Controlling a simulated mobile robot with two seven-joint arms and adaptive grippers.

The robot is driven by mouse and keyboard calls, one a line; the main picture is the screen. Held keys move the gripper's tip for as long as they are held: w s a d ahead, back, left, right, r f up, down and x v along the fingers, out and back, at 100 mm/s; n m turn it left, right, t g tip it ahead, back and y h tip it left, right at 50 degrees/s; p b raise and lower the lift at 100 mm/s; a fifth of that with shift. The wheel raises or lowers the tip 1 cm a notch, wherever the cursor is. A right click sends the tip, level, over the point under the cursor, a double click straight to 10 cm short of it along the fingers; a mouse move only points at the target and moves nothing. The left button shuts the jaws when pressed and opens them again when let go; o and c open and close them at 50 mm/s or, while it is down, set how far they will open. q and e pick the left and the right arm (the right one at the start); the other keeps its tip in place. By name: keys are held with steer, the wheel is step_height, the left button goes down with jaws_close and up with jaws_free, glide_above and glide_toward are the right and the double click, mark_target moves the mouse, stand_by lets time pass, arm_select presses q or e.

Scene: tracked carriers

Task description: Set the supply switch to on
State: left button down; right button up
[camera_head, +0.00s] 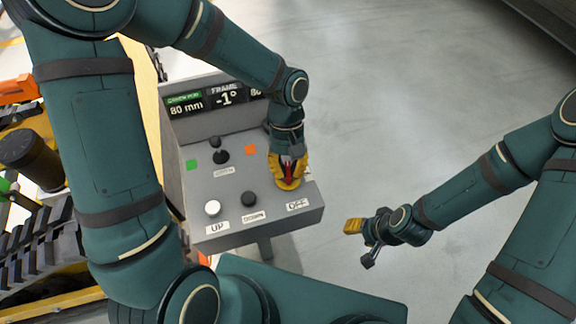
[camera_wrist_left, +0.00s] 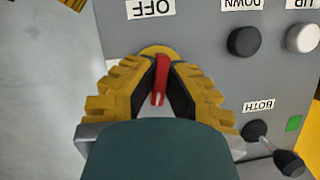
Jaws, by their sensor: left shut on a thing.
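The supply switch has a red handle (camera_head: 288,168) on a yellow round plate, at the right side of the grey control panel (camera_head: 262,225). My left gripper (camera_head: 287,172) is over it. In the left wrist view the red handle (camera_wrist_left: 161,78) sits between the two yellow-and-black fingers, which are shut on it. Its white-marked end points away from the OFF label (camera_wrist_left: 150,8). The yellow plate (camera_wrist_left: 158,50) is partly hidden by the fingers. An ON label cannot be made out. My right gripper (camera_head: 361,243) is open and empty, right of the panel.
The panel also carries a white UP button (camera_head: 212,208), a black DOWN button (camera_head: 249,199) and a black lever (camera_head: 217,151) between green and orange squares. A display (camera_head: 217,98) stands behind. Grey floor is free to the right.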

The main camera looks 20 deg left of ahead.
arm_select(q)
steer(key=m+y+p, duration=0.1)
steer(key=m, duration=0.2)
steer(key=shift+m+y, duration=0.3)
steer(key=shift+m, duration=0.1)
steer(key=m+y, duration=0.1)
steer(key=m, duration=0.2)
steer(key=shift+m, duration=0.3)
steer(key=m+y, duration=0.1)
steer(key=m, duration=0.2)
steer(key=shift+m+y+p, duration=0.3)
steer(key=shift+m+t+y, duration=0.6)
steer(key=shift+m+t, duration=0.2)
steer(key=shift+m, duration=1.2)
steer(key=c, duration=1)
jaws_free()
